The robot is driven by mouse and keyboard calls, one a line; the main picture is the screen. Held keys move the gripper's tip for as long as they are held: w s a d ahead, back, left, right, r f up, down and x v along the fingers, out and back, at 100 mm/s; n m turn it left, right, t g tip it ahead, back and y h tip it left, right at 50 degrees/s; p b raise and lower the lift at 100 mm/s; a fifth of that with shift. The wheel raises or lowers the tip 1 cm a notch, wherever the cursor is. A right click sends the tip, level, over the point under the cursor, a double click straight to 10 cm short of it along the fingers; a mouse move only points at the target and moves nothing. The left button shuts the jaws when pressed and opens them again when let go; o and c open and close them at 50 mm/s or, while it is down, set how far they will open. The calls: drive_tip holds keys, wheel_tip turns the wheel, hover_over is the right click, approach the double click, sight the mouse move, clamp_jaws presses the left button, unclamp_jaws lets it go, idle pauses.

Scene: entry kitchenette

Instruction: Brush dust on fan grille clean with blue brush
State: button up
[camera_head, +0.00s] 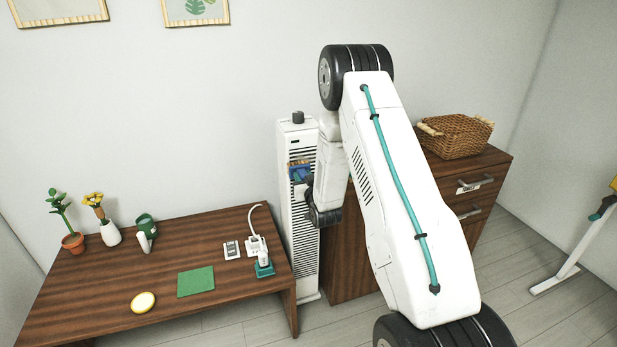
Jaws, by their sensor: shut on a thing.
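The fan is a tall white tower (297,134) with a dark slatted grille (303,240) on its front. It stands between the low table and the wooden cabinet. The blue brush (299,174) is at the upper part of the grille. A brownish patch (298,161), which looks like dust or bristles, shows just above the blue part. My gripper (307,181) is shut on the blue brush in front of the grille, mostly hidden by my arm. I cannot tell whether the bristles touch the slats. My arm also covers part of the fan's right side.
A wicker basket (455,136) sits on the cabinet (490,161).

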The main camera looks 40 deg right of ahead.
drive_tip(key=shift+w+a+r, duration=0.2)
drive_tip(key=shift+a+r, duration=0.25)
drive_tip(key=shift+r, duration=0.05)
drive_tip(key=shift+w+a+r, duration=0.15)
drive_tip(key=shift+a+r, duration=0.3)
drive_tip(key=shift+r, duration=0.05)
drive_tip(key=s+d, duration=0.2)
drive_tip(key=d, duration=0.7)
drive_tip(key=shift+s+d, duration=0.35)
drive_tip(key=shift+s, duration=0.05)
drive_tip(key=shift+s+f, duration=0.1)
drive_tip(key=shift+v, duration=2.95)
drive_tip(key=shift+a, duration=0.1)
drive_tip(key=v, duration=0.3)
